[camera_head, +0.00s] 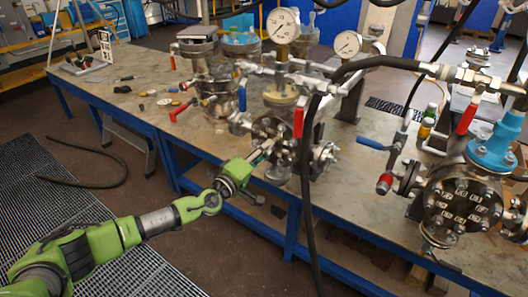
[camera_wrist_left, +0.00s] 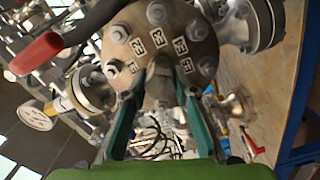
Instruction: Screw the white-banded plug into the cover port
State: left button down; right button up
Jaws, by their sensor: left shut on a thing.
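My left gripper (camera_head: 262,154) reaches from the lower left to the round bolted cover (camera_head: 276,132) of the middle vessel. In the left wrist view its two green fingers (camera_wrist_left: 160,88) are shut on a pale piece (camera_wrist_left: 160,80), taken to be the plug, at the lower part of the cover (camera_wrist_left: 152,32). Its white band cannot be made out clearly. The cover carries a ring of bolts and white labels. The port is hidden behind the plug and fingertips, so I cannot tell how deep the plug sits. My right gripper is not in view.
A red-handled valve (camera_head: 298,121) is close to the cover; a red handle also shows in the left wrist view (camera_wrist_left: 38,53). A black hose (camera_head: 307,190) hangs in front of the table. Pressure gauges (camera_head: 283,25) stand above. Another flanged vessel (camera_head: 460,205) is at right.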

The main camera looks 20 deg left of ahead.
pick_arm(q)
jog(key=shift+m, duration=0.3)
jog(key=c, duration=1.6)
grip_release()
jog(key=shift+o, duration=0.2)
